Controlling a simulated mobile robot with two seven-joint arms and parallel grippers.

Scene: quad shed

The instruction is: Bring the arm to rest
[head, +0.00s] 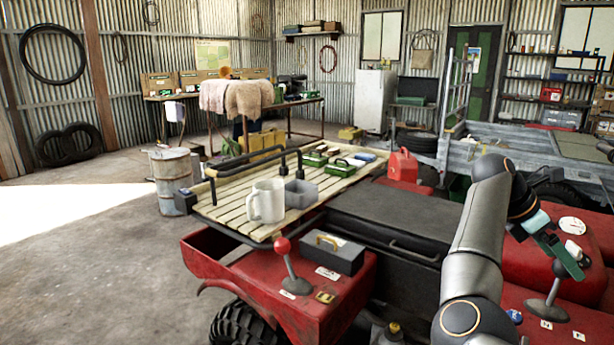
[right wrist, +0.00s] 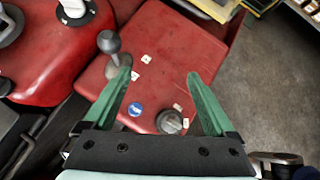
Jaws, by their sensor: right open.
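My right arm comes in at the right of the head view. Its gripper (head: 570,258) hangs over the red body of the quad (head: 595,315), near a grey-knobbed lever. In the right wrist view the two green fingers of the gripper (right wrist: 156,100) stand wide apart with nothing between them. Below them lies the red panel (right wrist: 165,65) with the grey lever (right wrist: 110,45) by the left finger and a grey knob (right wrist: 170,121) near the right finger. I cannot tell whether a finger touches the lever. My left gripper is not in view.
A slatted rack (head: 230,205) on the quad carries a white mug (head: 265,201), a grey bin (head: 300,193) and small boxes. A red-knobbed lever (head: 282,246) and a dark toolbox (head: 325,252) stand on the nearer red panel. A red fuel can (head: 403,166) stands behind the seat.

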